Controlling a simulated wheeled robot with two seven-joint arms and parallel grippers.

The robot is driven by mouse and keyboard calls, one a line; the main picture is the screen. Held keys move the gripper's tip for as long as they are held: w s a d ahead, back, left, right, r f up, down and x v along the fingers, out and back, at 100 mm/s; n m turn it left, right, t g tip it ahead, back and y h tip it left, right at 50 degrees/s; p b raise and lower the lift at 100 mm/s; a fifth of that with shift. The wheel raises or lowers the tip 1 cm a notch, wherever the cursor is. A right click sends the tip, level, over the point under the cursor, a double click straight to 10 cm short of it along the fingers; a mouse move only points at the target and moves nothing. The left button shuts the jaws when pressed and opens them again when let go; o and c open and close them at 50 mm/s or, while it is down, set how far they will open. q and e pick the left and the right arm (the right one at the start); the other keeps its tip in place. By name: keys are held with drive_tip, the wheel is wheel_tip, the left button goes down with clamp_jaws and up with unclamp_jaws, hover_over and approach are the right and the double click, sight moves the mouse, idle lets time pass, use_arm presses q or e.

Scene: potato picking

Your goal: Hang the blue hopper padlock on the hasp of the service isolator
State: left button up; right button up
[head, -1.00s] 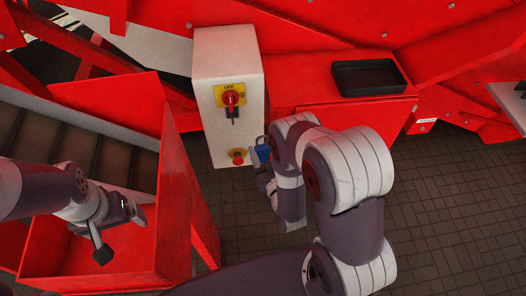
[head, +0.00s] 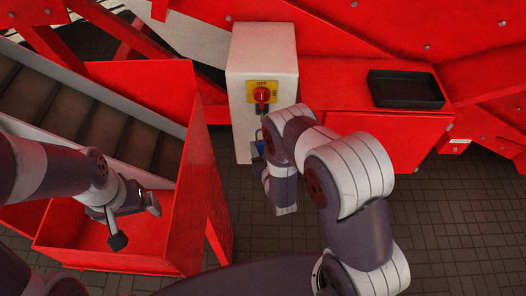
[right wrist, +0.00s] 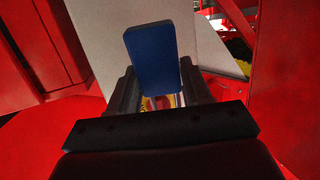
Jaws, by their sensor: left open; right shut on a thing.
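The service isolator is a red rotary switch on a yellow plate (head: 262,93) on the front of a white box (head: 261,48). A dark hasp (head: 262,108) shows just below the switch. My right gripper (head: 262,158) is shut on the blue padlock (head: 257,148), low in front of the box and below the hasp, apart from it. In the right wrist view the padlock's blue body (right wrist: 152,58) stands between the two dark fingers; its shackle is not clear. My right arm hides part of the padlock and the box's lower front. My left gripper (head: 135,223) is open and empty.
A red bin (head: 200,170) stands at left, with my left gripper over it. A slatted conveyor (head: 80,120) runs behind. A black tray (head: 405,90) sits on a red ledge right of the box. The brick floor (head: 455,220) at right is clear.

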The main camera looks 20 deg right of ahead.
use_arm(q)
drive_tip(key=shift+f+b, duration=1.85)
drive_tip(key=shift+f, duration=0.1)
use_arm(e)
drive_tip(key=w+d+f, duration=0.2)
drive_tip(key=w, duration=0.4)
drive_tip(key=shift+w, duration=0.35)
drive_tip(key=o, duration=1.2)
